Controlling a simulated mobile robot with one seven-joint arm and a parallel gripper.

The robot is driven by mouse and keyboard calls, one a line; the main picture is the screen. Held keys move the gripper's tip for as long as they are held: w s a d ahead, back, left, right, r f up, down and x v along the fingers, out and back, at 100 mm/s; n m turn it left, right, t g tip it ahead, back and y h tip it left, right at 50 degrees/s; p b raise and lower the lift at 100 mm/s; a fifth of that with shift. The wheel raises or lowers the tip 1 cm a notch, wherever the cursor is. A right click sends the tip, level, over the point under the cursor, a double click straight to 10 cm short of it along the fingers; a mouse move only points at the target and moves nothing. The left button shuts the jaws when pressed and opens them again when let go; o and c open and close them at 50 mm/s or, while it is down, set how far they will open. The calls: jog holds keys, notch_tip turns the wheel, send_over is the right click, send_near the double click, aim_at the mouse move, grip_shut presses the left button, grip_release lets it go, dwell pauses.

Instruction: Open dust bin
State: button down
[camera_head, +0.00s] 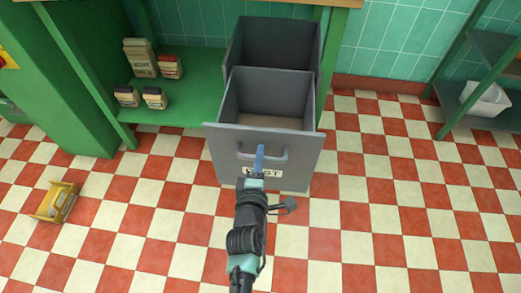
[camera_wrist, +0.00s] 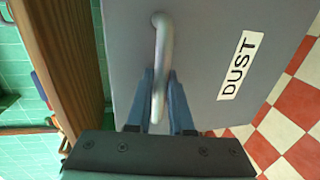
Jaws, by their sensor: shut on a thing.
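The grey dust bin (camera_head: 225,148) is a drawer-like box, pulled out of its grey housing (camera_head: 318,45) so that its empty inside shows. Its front carries a grey bar handle (camera_head: 277,157) and a white label, which reads DUST in the wrist view (camera_wrist: 240,65). My gripper (camera_head: 259,158) is at the middle of the bin's front. In the wrist view my blue fingers (camera_wrist: 160,95) stand on both sides of the handle (camera_wrist: 162,50), shut on it.
A yellow object (camera_head: 55,202) lies on the checkered floor at left. A green rack (camera_head: 455,100) with a white container (camera_head: 488,100) stands at right. The floor around the bin's front is clear.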

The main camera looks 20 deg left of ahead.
jog(key=c, duration=1.1)
grip_release()
jog(key=p+v, duration=0.4)
jog(key=v, duration=0.9)
jog(key=shift+d, duration=0.1)
